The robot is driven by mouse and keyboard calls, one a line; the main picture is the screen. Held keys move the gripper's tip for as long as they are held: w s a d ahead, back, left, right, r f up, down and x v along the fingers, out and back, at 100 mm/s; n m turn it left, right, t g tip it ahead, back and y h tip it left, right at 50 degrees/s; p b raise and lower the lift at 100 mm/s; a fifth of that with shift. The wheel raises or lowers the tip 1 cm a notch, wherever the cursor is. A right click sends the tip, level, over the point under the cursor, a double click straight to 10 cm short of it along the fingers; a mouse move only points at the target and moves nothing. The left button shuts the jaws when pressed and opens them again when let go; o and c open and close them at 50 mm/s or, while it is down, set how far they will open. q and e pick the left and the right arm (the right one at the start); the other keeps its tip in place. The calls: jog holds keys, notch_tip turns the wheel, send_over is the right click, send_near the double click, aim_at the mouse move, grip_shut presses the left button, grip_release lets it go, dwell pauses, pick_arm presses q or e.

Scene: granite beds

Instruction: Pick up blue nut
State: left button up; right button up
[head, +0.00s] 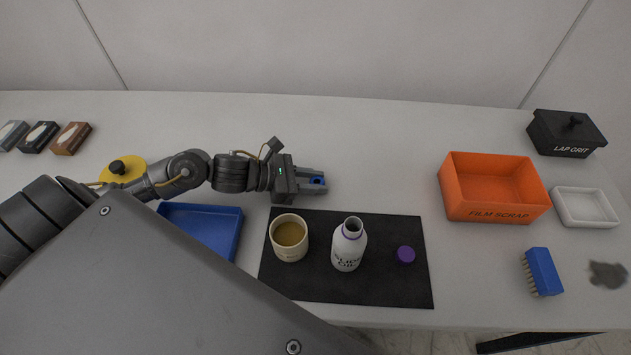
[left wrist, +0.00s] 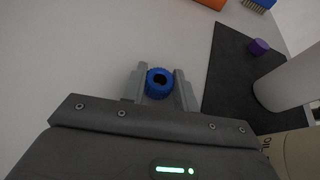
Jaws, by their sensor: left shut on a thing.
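The blue nut (left wrist: 159,83) is a ring with a dark hole, held between the two grey fingers of my left gripper (left wrist: 160,91). In the head view the left gripper (head: 316,182) reaches in from the left, and the blue nut (head: 318,181) shows between its fingertips. The gripper is shut on the nut over the pale table, just behind the black mat. I cannot tell whether the nut touches the table. My right gripper is not in view.
The black mat (head: 300,288) bears a cream cup (head: 289,240), a white bottle (head: 348,246) and a purple cap (head: 406,254). A blue tray (head: 222,211) lies left. An orange bin (head: 460,205), white dish (head: 585,207), black box (head: 562,134) and blue brush (head: 543,270) stand right.

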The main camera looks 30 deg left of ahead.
pick_arm(q)
jog(key=shift+r, duration=0.3)
jog(key=s+r, duration=0.1)
jog(key=r, duration=0.1)
jog(key=s+r+b, duration=0.1)
jog(key=r, duration=0.1)
jog(key=s+a+r+b, duration=0.1)
jog(key=r, duration=0.1)
jog(key=shift+s+r, duration=0.15)
jog(key=shift+s, duration=0.2)
jog(key=s+a+r+p, duration=0.2)
jog(key=s+r+p, duration=0.3)
jog(key=s+p, duration=0.4)
jog(key=shift+s+a+r+p, duration=0.25)
jog(key=shift+s+r+p, duration=0.15)
jog(key=shift+p, duration=0.6)
